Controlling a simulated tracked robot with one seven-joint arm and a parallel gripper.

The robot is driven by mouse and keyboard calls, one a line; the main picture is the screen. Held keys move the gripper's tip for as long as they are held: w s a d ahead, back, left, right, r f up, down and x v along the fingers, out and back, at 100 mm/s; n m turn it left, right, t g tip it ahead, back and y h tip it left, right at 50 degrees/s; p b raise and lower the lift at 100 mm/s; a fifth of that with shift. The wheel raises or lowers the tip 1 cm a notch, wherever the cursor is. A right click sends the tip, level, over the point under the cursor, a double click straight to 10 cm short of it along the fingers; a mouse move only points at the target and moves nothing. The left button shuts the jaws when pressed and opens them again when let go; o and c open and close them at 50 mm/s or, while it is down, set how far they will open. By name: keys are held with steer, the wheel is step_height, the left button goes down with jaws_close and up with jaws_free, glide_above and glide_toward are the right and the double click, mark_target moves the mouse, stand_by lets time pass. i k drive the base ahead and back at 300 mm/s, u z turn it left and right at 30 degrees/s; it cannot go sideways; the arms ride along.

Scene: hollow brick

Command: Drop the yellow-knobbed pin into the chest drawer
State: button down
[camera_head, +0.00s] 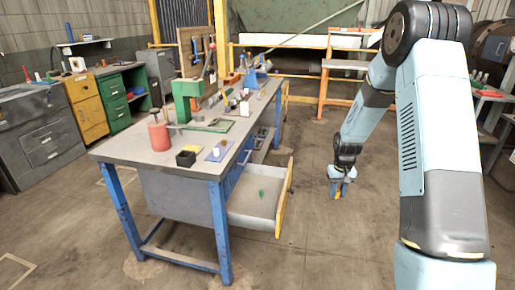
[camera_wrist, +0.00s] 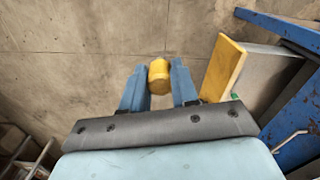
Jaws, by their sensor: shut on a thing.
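The yellow knob of the pin (camera_wrist: 159,75) sits between the two blue fingers of my gripper (camera_wrist: 158,88) in the wrist view. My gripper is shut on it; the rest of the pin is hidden. In the head view my gripper (camera_head: 338,188) hangs over the floor, right of the workbench and apart from the drawer. The open drawer (camera_head: 252,207), grey inside with a yellow front, sticks out from under the bench. A small green item (camera_head: 262,193) lies in it. In the wrist view the drawer's yellow front (camera_wrist: 224,68) is just right of my fingers.
The blue-legged workbench (camera_head: 140,150) carries a red canister (camera_head: 159,136), a green press (camera_head: 186,98) and several small items. An orange rack (camera_head: 326,85) stands behind. Cabinets line the left wall. The floor around my gripper is clear.

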mark_target(240, 195)
steer(key=u, duration=0.15)
steer(key=i, duration=0.75)
steer(key=u, duration=0.65)
